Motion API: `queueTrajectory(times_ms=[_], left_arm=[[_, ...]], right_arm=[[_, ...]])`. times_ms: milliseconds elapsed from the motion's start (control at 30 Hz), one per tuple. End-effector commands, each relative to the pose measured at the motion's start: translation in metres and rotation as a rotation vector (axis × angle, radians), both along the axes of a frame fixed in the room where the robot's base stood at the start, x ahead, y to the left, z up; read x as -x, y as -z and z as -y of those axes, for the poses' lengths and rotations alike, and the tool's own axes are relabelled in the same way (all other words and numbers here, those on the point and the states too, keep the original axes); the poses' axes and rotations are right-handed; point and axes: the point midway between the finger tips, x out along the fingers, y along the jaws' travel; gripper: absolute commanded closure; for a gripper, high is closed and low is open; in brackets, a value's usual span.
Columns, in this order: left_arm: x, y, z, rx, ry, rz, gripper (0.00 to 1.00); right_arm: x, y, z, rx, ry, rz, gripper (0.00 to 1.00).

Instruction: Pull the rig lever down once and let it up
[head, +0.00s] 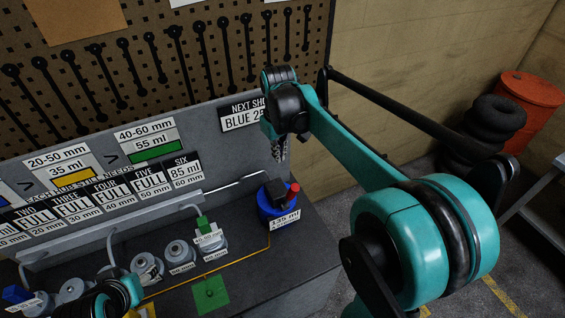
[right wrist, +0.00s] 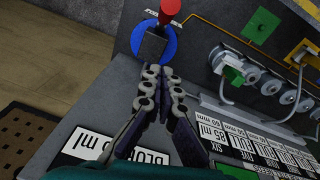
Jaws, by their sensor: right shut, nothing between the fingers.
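A round blue unit (head: 268,212) with a black block (head: 276,193), a red knob (head: 293,188) and a 135 ml label stands at the bench's right end. I take the red-tipped part as the rig lever, though its shaft is hard to make out. In the right wrist view, the red knob (right wrist: 170,7) and black block (right wrist: 150,45) show beyond my fingertips. My right gripper (head: 280,152) is shut and empty, pointing down above and behind the blue unit, apart from it. Only part of my left arm shows at bottom left; its fingers do not show.
Several grey cylinders (head: 178,254) with hoses stand along the bench. A green square (head: 210,294) lies in front. A labelled sign panel (head: 150,140) and a pegboard (head: 115,60) rise behind. Tyres (head: 497,115) and a red drum (head: 530,95) stand beyond.

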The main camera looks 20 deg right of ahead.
Motion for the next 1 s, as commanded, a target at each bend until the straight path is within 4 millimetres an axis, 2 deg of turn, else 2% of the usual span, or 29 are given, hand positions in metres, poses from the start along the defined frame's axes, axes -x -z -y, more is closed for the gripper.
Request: queueTrajectory(times_ms=[400,500,633,1000], left_arm=[[0.0,0.014,0.0,0.0,0.0,0.0,0.46],[0.0,0.013,0.0,0.0,0.0,0.0,0.46],[0.0,0.014,0.0,0.0,0.0,0.0,0.46],[0.0,0.014,0.0,0.0,0.0,0.0,0.46]], right_arm=[[-0.009,0.088,0.004,0.0,0.0,0.001,1.0],[0.009,0.09,0.008,0.0,0.002,0.0,1.0],[0.022,0.094,0.011,0.0,0.002,0.0,1.0],[0.028,0.096,0.012,0.0,0.0,0.001,1.0]])
